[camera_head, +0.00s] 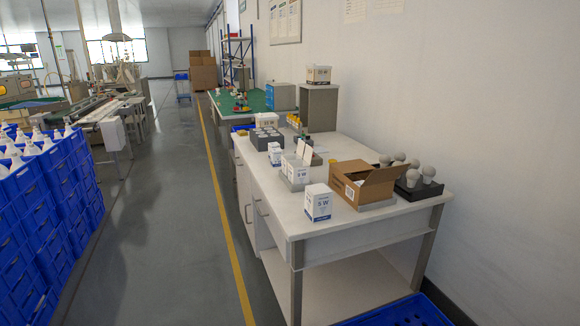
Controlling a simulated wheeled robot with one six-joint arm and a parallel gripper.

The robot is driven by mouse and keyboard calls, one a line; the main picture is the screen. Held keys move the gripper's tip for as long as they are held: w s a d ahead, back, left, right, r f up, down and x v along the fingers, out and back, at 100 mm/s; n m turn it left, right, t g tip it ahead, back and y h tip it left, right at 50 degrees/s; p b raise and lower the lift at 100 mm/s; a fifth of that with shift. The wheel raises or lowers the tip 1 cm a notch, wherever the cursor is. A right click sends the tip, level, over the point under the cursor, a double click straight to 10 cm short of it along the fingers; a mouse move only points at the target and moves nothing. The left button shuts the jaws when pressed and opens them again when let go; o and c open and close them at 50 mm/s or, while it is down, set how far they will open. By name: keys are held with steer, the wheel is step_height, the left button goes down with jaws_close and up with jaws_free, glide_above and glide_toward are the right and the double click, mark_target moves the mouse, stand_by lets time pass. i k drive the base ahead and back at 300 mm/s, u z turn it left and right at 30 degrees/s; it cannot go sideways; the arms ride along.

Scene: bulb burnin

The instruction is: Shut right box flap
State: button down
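A brown cardboard box (348,190) stands open on the near part of the white workbench (290,215). Its right flap (384,176) sticks up and outward toward the bulb tray. A lower flap edge shows at its left and back. A small white carton (296,172) sits in a grey holder on the bench, with a white flap (304,150) raised at its top. The insides of both are mostly hidden. My gripper is not in view.
A white "5 W" carton (317,203) stands near the bench's left edge, with a smaller one (274,154) behind. A black tray (421,191) of several bulbs is right of the cardboard box, near the wall. Blue crates (40,215) line the left. The grey floor aisle (170,200) is clear.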

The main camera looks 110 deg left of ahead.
mark_target(386, 175)
steer(key=u, duration=2.65)
steer(key=k, duration=0.55)
steer(key=u, duration=0.8)
steer(key=i, duration=0.9)
steer(key=z, duration=0.5)
steer(key=i, duration=0.5)
steer(key=z, duration=0.55)
